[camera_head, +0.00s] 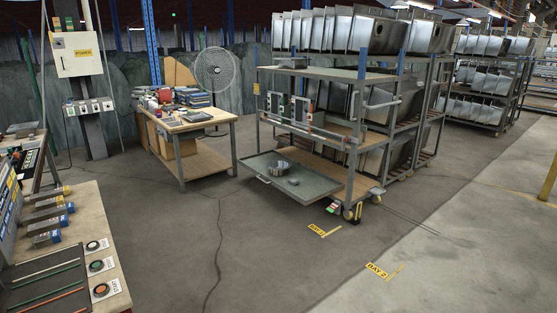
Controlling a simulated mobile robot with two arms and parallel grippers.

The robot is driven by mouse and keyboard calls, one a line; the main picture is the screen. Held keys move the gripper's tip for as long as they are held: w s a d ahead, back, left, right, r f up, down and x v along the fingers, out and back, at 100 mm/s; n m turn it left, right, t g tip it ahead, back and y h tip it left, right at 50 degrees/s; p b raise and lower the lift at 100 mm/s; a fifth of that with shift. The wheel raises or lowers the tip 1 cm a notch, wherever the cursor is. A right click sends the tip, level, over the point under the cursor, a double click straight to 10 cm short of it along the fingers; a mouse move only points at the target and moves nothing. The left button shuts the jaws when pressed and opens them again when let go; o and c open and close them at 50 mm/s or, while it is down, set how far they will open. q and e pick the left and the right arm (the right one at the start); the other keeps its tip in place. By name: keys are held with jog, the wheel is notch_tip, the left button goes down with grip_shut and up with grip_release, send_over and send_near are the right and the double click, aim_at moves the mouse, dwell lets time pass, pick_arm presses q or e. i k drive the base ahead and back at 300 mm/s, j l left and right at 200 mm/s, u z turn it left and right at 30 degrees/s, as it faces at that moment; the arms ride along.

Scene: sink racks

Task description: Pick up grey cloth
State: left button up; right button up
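No clear grey cloth can be made out at this size. A small grey lump (293,181) lies on the low pulled-out tray (318,188) of the rack cart, beside a round metal container (279,168); I cannot tell whether it is cloth. A flat grey item (197,116) lies on the front part of the wooden workbench (178,128), also too small to identify. Neither of my grippers is in view.
A fan (215,72) stands behind the workbench. A near-left table (88,205) carries tools, rods and round buttons. Grey floor (200,235) is open between. Yellow labels (377,271) mark bays.

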aim_at(294, 182)
jog(key=i, duration=2.85)
